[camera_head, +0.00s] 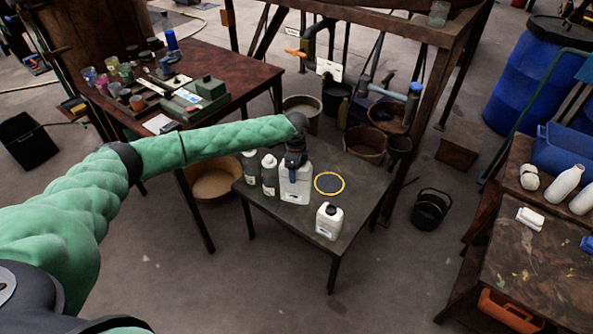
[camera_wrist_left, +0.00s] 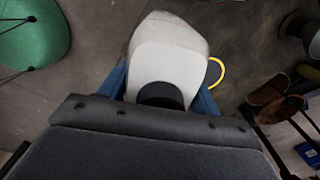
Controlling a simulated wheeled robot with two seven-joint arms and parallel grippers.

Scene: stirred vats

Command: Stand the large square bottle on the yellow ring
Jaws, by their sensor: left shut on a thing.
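The large square bottle (camera_head: 296,187) is white and stands upright at the middle of the dark table in the head view. My left gripper (camera_head: 295,160) is over its top and shut on it. In the left wrist view the bottle (camera_wrist_left: 168,60) with its black cap sits between the blue fingers of my left gripper (camera_wrist_left: 165,92). The yellow ring (camera_head: 329,183) lies flat on the table just right of the bottle, and nothing stands on it. Part of the ring (camera_wrist_left: 216,72) shows beside the bottle in the wrist view. My right gripper is not in view.
A smaller white bottle (camera_head: 329,221) with a black cap stands in front of the ring. The dark table (camera_head: 350,207) is clear right of the ring. A black bucket (camera_head: 431,209) stands on the floor.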

